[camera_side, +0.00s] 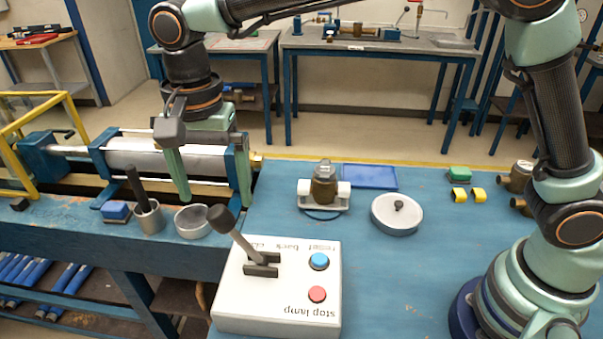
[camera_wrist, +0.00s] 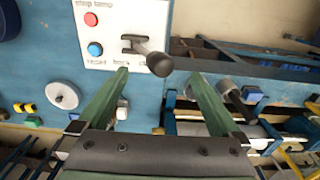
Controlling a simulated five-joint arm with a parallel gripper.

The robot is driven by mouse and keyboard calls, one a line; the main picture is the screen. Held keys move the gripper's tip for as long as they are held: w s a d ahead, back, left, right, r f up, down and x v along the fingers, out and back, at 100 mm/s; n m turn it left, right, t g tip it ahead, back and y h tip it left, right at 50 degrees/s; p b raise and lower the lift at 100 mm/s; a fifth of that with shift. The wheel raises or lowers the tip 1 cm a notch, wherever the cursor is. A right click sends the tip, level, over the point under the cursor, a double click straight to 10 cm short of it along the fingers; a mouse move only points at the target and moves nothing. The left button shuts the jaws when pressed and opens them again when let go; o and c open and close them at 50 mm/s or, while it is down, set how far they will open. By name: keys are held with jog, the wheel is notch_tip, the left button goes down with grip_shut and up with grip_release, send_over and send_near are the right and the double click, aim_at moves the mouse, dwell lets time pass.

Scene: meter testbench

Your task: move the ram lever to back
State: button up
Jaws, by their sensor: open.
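The ram lever (camera_side: 240,243) is a grey stick with a dark round knob on the white control box (camera_side: 235,312). It tilts toward the upper left in the side view, away from its slotted mount. In the wrist view the lever's knob (camera_wrist: 160,64) appears between and just beyond my fingertips. My gripper (camera_side: 216,200) is open, its two green fingers pointing down above and behind the knob. It also shows in the wrist view (camera_wrist: 159,76), spread wide with nothing between the fingers. The box carries printed words, including "back" near the lever, seen upside down in the side view.
A blue button (camera_side: 318,261) and a red button (camera_side: 317,294) sit right of the lever. A metal bowl (camera_side: 193,221), a cup with a dark rod (camera_side: 150,218) and the ram bench cylinder (camera_side: 140,155) are near my fingers. A meter (camera_side: 324,188) stands farther right.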

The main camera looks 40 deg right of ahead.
aim_at(219, 209)
jog(key=shift+f, duration=0.35)
jog(key=shift+f, duration=0.4)
jog(key=shift+f, duration=0.25)
jog(key=shift+f, duration=1.15)
dwell(0.8)
jog(key=c, duration=1.5)
